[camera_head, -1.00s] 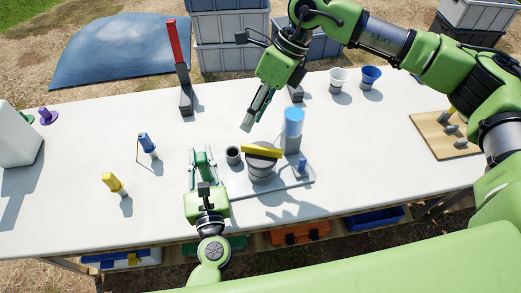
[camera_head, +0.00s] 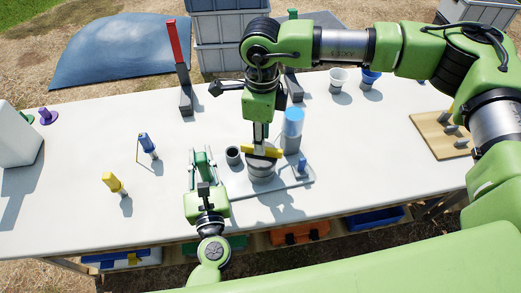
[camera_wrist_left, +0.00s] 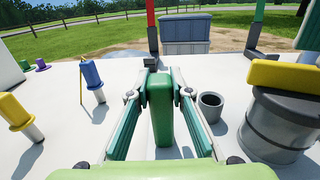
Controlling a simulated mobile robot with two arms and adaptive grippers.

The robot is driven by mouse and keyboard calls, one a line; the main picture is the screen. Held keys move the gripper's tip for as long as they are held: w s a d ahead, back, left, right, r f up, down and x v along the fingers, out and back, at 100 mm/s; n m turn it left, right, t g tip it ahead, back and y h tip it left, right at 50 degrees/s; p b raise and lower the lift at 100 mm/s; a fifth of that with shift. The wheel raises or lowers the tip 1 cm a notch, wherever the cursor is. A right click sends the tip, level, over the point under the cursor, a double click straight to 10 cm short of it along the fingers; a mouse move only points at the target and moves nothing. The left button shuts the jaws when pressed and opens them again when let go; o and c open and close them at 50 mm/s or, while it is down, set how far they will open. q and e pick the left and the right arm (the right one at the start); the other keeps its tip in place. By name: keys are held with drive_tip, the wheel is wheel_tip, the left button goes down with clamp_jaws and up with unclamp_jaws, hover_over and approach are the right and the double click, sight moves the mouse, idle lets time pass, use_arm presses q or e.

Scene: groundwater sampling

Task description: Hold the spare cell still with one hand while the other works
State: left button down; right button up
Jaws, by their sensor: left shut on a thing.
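My left gripper (camera_head: 202,158) is low at the table's front middle, shut on an upright green block. In the left wrist view the green block (camera_wrist_left: 162,112) stands between the two fingers; I take it for the spare cell. My right gripper (camera_head: 261,142) points down at the yellow bar (camera_head: 274,153) on top of a grey canister (camera_head: 261,173). Its fingertips are at or just above the bar; I cannot tell whether they touch it or how far they are open.
The canister stands on a pale tray (camera_head: 296,182) with a dark cup (camera_head: 233,156) and a blue-topped clear cylinder (camera_head: 292,130). Blue (camera_head: 147,143) and yellow (camera_head: 114,184) pieces stand at left. A red-topped post (camera_head: 180,65) rises behind. The table's left middle is fairly clear.

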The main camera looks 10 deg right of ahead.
drive_tip(key=shift+f, duration=1.6)
clamp_jaws()
